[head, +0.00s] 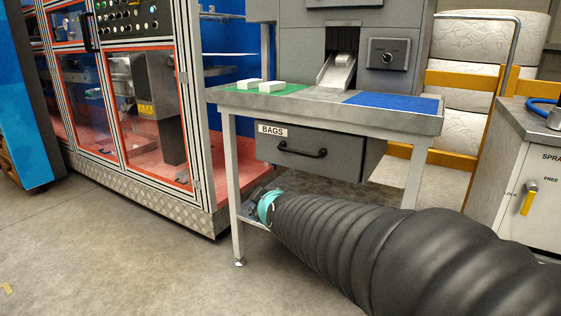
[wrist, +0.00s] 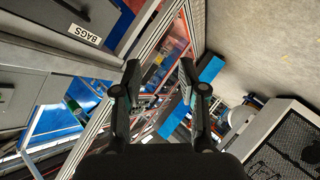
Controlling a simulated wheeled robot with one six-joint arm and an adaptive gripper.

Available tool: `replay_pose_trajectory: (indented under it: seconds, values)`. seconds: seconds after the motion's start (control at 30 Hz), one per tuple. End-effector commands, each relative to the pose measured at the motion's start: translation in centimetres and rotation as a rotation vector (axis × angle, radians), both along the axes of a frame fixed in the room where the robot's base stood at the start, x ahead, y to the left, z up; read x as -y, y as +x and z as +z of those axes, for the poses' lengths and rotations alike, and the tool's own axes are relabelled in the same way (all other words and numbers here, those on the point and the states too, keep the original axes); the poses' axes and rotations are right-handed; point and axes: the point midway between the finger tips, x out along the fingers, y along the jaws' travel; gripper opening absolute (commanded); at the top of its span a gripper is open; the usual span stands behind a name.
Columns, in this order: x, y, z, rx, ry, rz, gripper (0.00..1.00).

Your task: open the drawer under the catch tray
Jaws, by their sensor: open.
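The grey drawer (head: 270,151) hangs under the catch tray (head: 320,103) and appears shut. Its front carries a white BAGS label (head: 272,131) and a black bar handle (head: 302,151). The drawer front (wrist: 108,12) and BAGS label (wrist: 84,34) show at the upper left of the wrist view, with part of the handle (wrist: 72,9). My gripper (wrist: 158,72) is open and empty, its fingers apart. In the head view it is below and left of the handle, not touching it, and mostly hidden behind my black-sleeved arm.
White blocks (head: 272,85) lie on the tray's green mat; a blue mat (head: 392,102) lies at its right. The table's front left leg (head: 234,185) stands near my gripper. A framed glass cabinet (head: 150,100) is left, a spray cabinet (head: 535,190) right. The floor at front left is mostly clear.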

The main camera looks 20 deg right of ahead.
Motion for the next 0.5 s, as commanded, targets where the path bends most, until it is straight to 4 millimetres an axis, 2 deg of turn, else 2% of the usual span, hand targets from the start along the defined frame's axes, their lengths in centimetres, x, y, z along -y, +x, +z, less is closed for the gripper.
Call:
replay_pose_trajectory:
  seconds: [0.03,0.2,0.33,0.5]
  values:
    - [1.1,2.4,-1.0,0.052,-0.081,0.003,0.41]
    - [5.4,8.7,-1.2,0.218,-0.426,-0.041,0.41]
    - [8.7,11.6,-1.8,0.284,-0.685,-0.122,0.41]
    - [11.8,13.3,-2.4,0.301,-0.932,-0.223,0.41]
